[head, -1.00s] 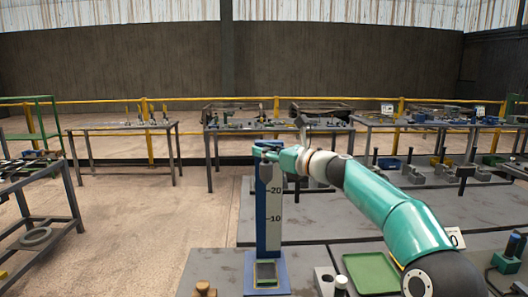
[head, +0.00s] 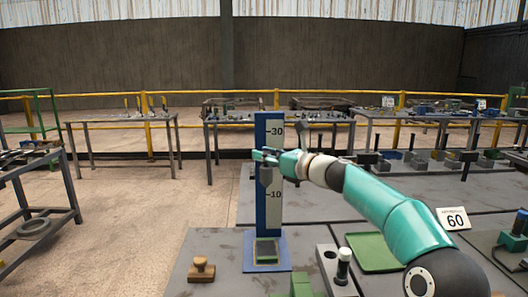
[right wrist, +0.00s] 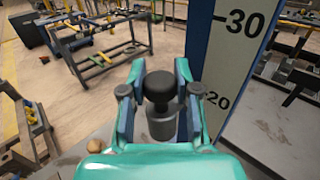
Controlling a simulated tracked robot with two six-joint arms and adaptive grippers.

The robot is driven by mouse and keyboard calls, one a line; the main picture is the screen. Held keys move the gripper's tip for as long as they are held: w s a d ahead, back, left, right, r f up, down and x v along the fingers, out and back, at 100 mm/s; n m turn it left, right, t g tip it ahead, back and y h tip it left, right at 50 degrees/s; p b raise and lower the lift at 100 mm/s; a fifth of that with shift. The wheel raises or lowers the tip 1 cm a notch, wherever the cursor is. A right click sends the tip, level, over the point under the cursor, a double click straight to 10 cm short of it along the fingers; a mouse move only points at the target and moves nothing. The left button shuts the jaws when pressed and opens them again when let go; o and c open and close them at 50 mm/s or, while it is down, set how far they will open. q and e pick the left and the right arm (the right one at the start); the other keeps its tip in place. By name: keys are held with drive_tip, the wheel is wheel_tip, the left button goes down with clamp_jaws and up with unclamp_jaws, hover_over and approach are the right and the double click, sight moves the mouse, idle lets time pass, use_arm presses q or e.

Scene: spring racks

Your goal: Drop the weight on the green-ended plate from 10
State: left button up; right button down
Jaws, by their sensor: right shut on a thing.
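My right gripper (head: 262,157) is shut on a grey weight (head: 266,176) with a black knob, held in front of the scale post. In the right wrist view the weight (right wrist: 161,112) is upright between the fingers. The blue post with a white scale (head: 275,208) stands on the table; its 30 and 10 marks show, and the gripper covers the 20 region. The 20 and 30 marks show beside the gripper in the right wrist view. At the post's foot lies a small dark plate with a green end (head: 265,260), below the weight. My left gripper is not in view.
A wooden stamp-like piece (head: 201,268) stands left of the post. A grey block with a black-topped peg (head: 342,268), a green tray (head: 374,252) and a 60 sign (head: 453,219) are to the right. A green block (head: 300,286) is at the front edge.

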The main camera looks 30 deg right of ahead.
sight(266, 187)
use_arm(q)
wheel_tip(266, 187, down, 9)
drive_tip(key=b, duration=0.7)
use_arm(e)
wheel_tip(266, 187, down, 10)
drive_tip(key=shift+f, duration=0.1)
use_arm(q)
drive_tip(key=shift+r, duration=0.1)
use_arm(e)
drive_tip(key=c, duration=0.8)
unclamp_jaws()
drive_tip(key=shift+c, duration=0.2)
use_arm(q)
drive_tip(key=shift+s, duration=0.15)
use_arm(e)
drive_tip(key=v, duration=1.2)
drive_tip(key=shift+f, duration=0.15)
